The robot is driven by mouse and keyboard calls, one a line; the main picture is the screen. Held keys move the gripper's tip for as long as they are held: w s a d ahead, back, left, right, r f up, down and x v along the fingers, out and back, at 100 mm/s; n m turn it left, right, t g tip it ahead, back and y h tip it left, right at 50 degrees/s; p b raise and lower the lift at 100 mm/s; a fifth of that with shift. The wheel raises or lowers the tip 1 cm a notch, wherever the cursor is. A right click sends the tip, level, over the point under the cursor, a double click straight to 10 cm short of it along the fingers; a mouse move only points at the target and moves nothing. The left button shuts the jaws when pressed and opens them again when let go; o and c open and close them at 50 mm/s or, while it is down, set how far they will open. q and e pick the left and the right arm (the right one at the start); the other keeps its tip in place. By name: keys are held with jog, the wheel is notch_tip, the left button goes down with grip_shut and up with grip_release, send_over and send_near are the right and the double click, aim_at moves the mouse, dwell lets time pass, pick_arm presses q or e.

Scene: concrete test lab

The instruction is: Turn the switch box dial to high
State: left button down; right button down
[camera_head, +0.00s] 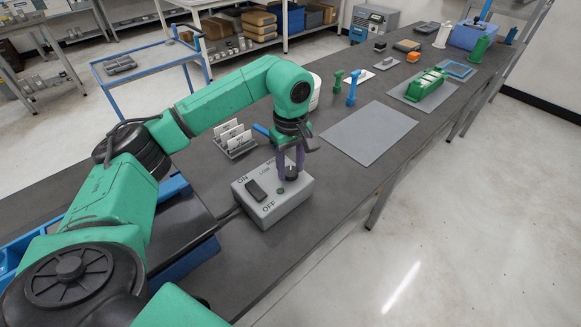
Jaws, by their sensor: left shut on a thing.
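The grey switch box (274,213) sits on the dark bench top, near its front edge. Its top carries a black rocker switch (256,190) between the printed words ON and OFF, and a small green button or lamp (280,190). The black dial (291,172) is at the far right of the box top, with "LOW" printed beside it; the other label is partly covered. My left gripper (290,167) points down over the box, its purple fingers shut around the dial. The dial's pointer is too small to read. My right gripper is out of view.
A rack with white cards (233,140) stands just behind the box. A flat grey mat (369,132) lies to the right, with green and blue upright parts (352,88) beyond it. The bench's front edge is close to the box.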

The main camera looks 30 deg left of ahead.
pick_arm(q)
jog(key=shift+w+r, duration=0.1)
jog(key=shift+r, duration=0.05)
dwell(0.4)
jog(key=shift+c, duration=1.7)
grip_release()
notch_tip(320, 180, up, 8)
notch_tip(320, 180, up, 7)
jog(key=p, duration=0.2)
send_over(291, 170)
jog(key=shift+f, duration=0.25)
